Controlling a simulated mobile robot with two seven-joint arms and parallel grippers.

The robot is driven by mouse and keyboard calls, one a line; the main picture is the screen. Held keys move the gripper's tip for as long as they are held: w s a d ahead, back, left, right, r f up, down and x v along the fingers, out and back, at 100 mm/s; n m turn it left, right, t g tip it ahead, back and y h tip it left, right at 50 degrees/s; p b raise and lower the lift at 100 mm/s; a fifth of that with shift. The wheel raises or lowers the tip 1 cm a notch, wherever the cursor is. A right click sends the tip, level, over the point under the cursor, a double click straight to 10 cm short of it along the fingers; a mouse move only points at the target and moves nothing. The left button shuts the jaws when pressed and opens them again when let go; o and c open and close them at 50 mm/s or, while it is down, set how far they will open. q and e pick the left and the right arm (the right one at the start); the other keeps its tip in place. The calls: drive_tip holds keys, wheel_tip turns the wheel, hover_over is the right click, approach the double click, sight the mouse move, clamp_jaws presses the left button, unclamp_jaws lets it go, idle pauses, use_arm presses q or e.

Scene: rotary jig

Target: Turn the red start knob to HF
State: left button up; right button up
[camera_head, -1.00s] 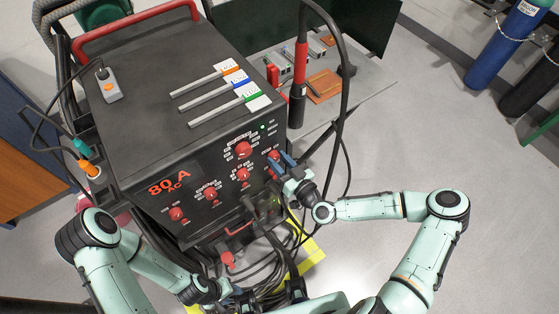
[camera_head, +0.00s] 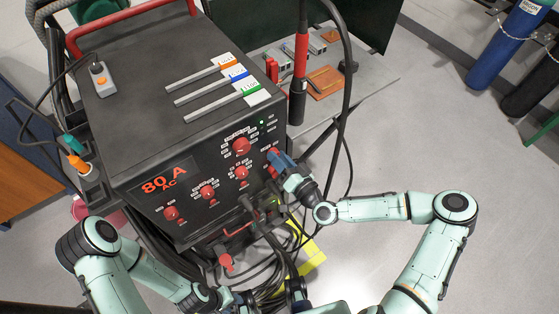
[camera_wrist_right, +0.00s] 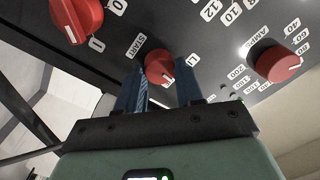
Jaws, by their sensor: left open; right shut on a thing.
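The red start knob (camera_wrist_right: 158,67) shows in the right wrist view beside the printed word START, with a white pointer mark on its face. My right gripper (camera_wrist_right: 161,82) has its two blue fingers on either side of this knob and is shut on it. In the head view my right gripper (camera_head: 273,158) is at the upper right of the machine's front panel and largely hides the knob. I cannot read HF or tell the exact setting. My left gripper (camera_head: 238,298) is low in the head view, open, away from the panel and partly unclear.
The black machine (camera_head: 130,120) carries other red knobs, including one by AMPS (camera_wrist_right: 277,63) and a large one (camera_wrist_right: 76,18) near the gripper. A red-handled torch (camera_head: 300,60) and black cables hang beside it.

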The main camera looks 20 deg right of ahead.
use_arm(q)
drive_tip(key=shift+s+f+b, duration=0.25)
drive_tip(key=shift+f+b, duration=0.4)
drive_tip(key=shift+f, duration=0.15)
use_arm(e)
drive_tip(key=m, duration=0.5)
drive_tip(key=shift+f, duration=0.1)
drive_tip(key=shift+m, duration=0.4)
drive_tip(key=o, duration=1)
drive_tip(key=shift+o, duration=0.2)
drive_tip(key=shift+h, duration=0.3)
use_arm(q)
wheel_tip(320, 180, up, 6)
drive_tip(key=w+p, duration=0.2)
drive_tip(key=p, duration=0.3)
drive_tip(key=shift+w+p, duration=0.25)
drive_tip(key=shift+p, duration=0.05)
use_arm(e)
drive_tip(key=v, duration=1.3)
drive_tip(key=shift+f, duration=0.15)
